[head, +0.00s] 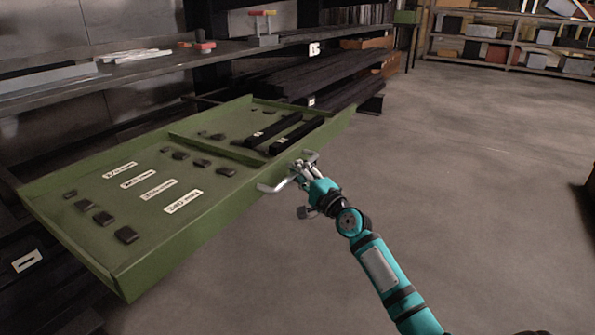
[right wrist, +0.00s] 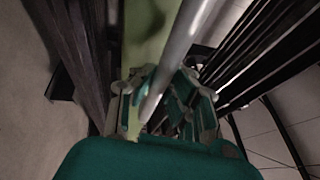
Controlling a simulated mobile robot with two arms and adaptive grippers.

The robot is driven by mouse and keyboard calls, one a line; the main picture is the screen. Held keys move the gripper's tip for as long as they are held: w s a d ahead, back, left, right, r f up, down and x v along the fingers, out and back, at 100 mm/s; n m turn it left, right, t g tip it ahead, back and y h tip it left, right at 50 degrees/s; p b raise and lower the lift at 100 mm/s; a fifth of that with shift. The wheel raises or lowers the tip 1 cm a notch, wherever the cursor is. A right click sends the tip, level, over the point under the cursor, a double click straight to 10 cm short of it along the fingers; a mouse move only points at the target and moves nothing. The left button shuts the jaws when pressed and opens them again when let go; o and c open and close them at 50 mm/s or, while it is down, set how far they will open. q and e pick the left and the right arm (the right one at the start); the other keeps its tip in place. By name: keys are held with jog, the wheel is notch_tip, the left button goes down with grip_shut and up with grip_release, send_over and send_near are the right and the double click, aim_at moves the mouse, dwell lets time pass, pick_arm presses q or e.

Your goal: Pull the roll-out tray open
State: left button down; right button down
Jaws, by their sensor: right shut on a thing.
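The roll-out tray (head: 205,230) is green with low walls and sticks out from the rack over the floor. It holds black blocks, dark bars and white labels. A metal bar handle (head: 272,187) is on its front wall. My right gripper (head: 300,172) is shut on the handle near its right end. In the right wrist view the handle (right wrist: 186,45) runs as a pale bar down between the fingers of my right gripper (right wrist: 165,105), with the green tray (right wrist: 143,35) behind it. My left gripper is not in view.
A grey workbench (head: 150,68) with tools runs along the back. Dark bars (head: 320,75) stick out of the rack behind the tray. Shelves with boxes (head: 500,45) stand far back right. The floor (head: 480,170) in front and to the right is clear.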

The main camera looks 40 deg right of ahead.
jog(key=shift+a+f, duration=0.1)
jog(key=shift+f, duration=0.1)
jog(key=c, duration=1.4)
grip_release()
jog(key=shift+o, duration=0.6)
jog(key=shift+r, duration=0.1)
jog(key=s+f, duration=0.2)
jog(key=s, duration=0.9)
jog(key=shift+s, duration=0.4)
